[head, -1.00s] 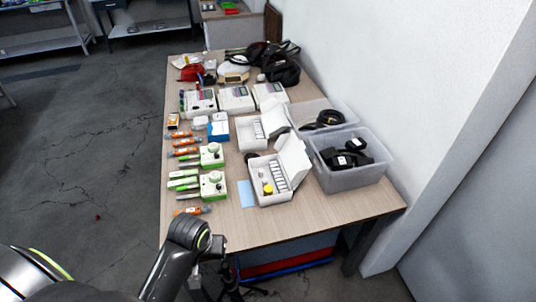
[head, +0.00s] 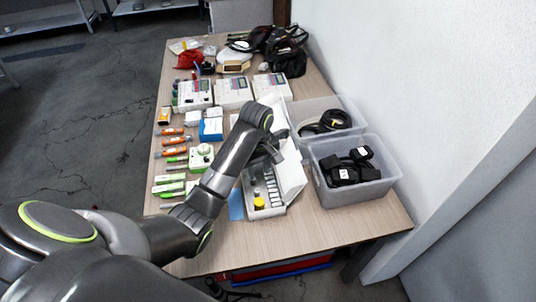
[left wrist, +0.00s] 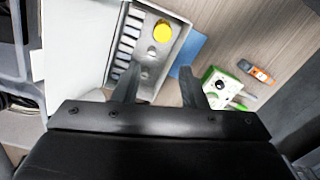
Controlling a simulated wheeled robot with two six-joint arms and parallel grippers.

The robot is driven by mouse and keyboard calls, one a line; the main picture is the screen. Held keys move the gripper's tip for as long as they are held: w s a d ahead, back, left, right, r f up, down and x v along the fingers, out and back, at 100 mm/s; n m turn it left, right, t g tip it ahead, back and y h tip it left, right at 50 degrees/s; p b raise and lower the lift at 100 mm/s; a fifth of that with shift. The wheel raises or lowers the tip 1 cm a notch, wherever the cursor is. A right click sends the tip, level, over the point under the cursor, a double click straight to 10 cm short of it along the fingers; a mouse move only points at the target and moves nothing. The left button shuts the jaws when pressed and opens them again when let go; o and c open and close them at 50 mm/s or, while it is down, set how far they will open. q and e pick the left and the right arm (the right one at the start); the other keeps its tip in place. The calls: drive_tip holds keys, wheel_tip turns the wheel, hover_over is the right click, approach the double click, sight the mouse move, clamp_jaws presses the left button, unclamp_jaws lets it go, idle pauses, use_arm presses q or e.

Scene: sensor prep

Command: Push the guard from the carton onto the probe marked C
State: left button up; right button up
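The near carton (head: 271,212) is white with its lid open, and the left arm partly covers it. In the left wrist view the carton (left wrist: 148,90) holds a row of pale pieces (left wrist: 124,48), perhaps the guards, and a round yellow item (left wrist: 162,31). My left gripper (head: 268,152) is over the carton; in the left wrist view its fingers (left wrist: 159,70) are apart, with nothing visibly held. Orange-and-grey probes (head: 173,141) lie at the table's left side; another orange piece shows in the left wrist view (left wrist: 255,70). No letter C is legible. My right gripper is out of view.
Clear plastic bins (head: 356,200) with black items stand right of the carton. White-and-green devices (head: 201,157) and green-and-white packs lie to the left, partly behind my arm. A blue sheet (left wrist: 186,59) lies beside the carton. The table's front right is clear.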

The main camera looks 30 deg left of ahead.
use_arm(q)
drive_tip(key=b, duration=0.4)
hover_over(259, 201)
wheel_tip(259, 201, down, 9)
drive_tip(key=shift+r, duration=0.1)
wheel_tip(259, 201, down, 7)
drive_tip(key=shift+r, duration=0.15)
drive_tip(key=shift+f, duration=0.55)
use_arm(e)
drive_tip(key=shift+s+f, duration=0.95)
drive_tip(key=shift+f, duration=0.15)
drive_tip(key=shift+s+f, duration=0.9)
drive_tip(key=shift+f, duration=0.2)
use_arm(q)
drive_tip(key=shift+c, duration=0.5)
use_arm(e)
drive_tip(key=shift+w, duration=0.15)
